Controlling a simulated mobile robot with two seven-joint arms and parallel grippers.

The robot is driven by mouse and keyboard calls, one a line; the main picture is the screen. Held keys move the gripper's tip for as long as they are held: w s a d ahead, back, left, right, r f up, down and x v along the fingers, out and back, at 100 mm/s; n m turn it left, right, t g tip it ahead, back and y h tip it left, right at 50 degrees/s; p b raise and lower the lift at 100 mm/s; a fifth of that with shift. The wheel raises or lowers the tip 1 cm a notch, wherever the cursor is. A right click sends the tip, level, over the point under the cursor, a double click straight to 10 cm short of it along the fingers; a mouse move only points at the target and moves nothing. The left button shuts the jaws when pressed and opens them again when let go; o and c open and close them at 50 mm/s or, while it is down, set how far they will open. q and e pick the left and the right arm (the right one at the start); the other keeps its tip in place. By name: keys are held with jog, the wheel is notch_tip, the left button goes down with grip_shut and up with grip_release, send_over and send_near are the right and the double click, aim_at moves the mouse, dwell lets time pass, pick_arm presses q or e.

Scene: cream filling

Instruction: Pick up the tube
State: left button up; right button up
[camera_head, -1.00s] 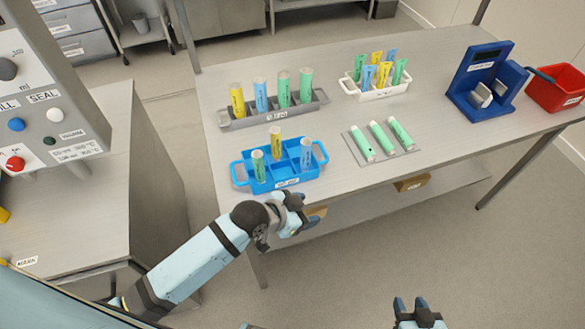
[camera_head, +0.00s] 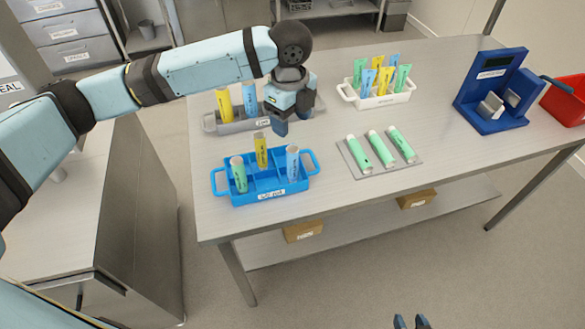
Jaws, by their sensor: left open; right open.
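Several tubes are on the steel table. The blue tray (camera_head: 222,200) holds a green tube (camera_head: 238,174), a yellow tube (camera_head: 261,152) and a blue tube (camera_head: 292,163), all upright. The grey rack (camera_head: 209,124) behind it holds a yellow tube (camera_head: 225,105) and a blue tube (camera_head: 250,98); my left arm hides its right part. Three green tubes (camera_head: 380,148) lie on a flat grey plate (camera_head: 349,160). My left gripper (camera_head: 285,125) points down, open, above the table just behind the blue tray. My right gripper (camera_head: 411,321) is open at the bottom edge, away from the table.
A white basket (camera_head: 376,101) with several blue, yellow and green tubes stands at the back. A blue device (camera_head: 488,95) and a red bin (camera_head: 566,100) stand at the right. The table's front right is clear. A lower shelf (camera_head: 350,222) carries boxes.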

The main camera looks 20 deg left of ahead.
aim_at(292, 158)
pick_arm(q)
jog(key=shift+a+f, duration=0.2)
notch_tip(292, 158, down, 8)
jog(key=shift+r, duration=0.15)
jog(key=shift+w+d+f, duration=0.1)
jog(key=shift+w+f, duration=0.1)
jog(key=shift+f, duration=1.15)
jog(key=shift+w+d+f, duration=0.1)
jog(key=shift+w+f, duration=0.1)
jog(key=shift+f, duration=1.15)
jog(key=c, duration=1)
